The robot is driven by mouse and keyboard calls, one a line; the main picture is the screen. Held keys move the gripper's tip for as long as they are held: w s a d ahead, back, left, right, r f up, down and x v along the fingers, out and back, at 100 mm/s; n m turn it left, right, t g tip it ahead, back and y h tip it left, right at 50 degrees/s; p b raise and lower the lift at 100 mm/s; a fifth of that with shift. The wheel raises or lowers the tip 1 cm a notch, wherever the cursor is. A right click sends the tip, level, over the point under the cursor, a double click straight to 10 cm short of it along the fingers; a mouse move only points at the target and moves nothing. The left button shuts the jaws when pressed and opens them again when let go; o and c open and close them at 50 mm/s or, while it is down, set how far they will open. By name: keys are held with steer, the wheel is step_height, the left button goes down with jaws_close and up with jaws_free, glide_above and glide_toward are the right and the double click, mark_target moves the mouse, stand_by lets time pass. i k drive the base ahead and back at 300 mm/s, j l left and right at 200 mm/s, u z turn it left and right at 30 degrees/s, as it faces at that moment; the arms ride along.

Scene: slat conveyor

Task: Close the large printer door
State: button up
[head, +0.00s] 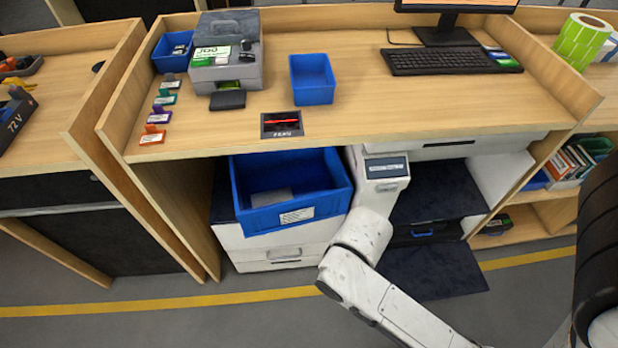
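A large white machine, apparently the large printer (497,180), stands under the desk, partly hidden by the desktop and my arm. Its front shows a dark opening (440,185) with a blue handle low inside. A dark flat panel (440,272), apparently its door, is folded down and out in front, near the floor. My white arm enters from the lower right, bends left of this panel and reaches up toward the machine's front. My gripper cannot be made out.
A blue bin (268,216) sits on white drawers (285,255) left of my arm. The wooden desktop (400,110) overhangs the machine. A small grey printer (226,72), a blue box (312,92) and a keyboard (450,60) stand on it. Floor in front is clear.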

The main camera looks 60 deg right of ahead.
mark_target(449, 269)
steer(key=k+l+z, duration=0.45)
steer(key=z, duration=0.15)
steer(key=k+l+z, duration=0.15)
steer(key=l+z, duration=0.15)
steer(key=l, duration=0.15)
steer(key=k+l+z, duration=0.1)
steer(key=l+z, duration=0.25)
steer(key=k+l+u, duration=0.1)
steer(key=u, duration=0.3)
steer(key=k+l+u, duration=0.1)
steer(key=l+u, duration=0.2)
steer(key=u, duration=0.15)
steer(key=k+l+u, duration=0.15)
steer(key=u, duration=0.25)
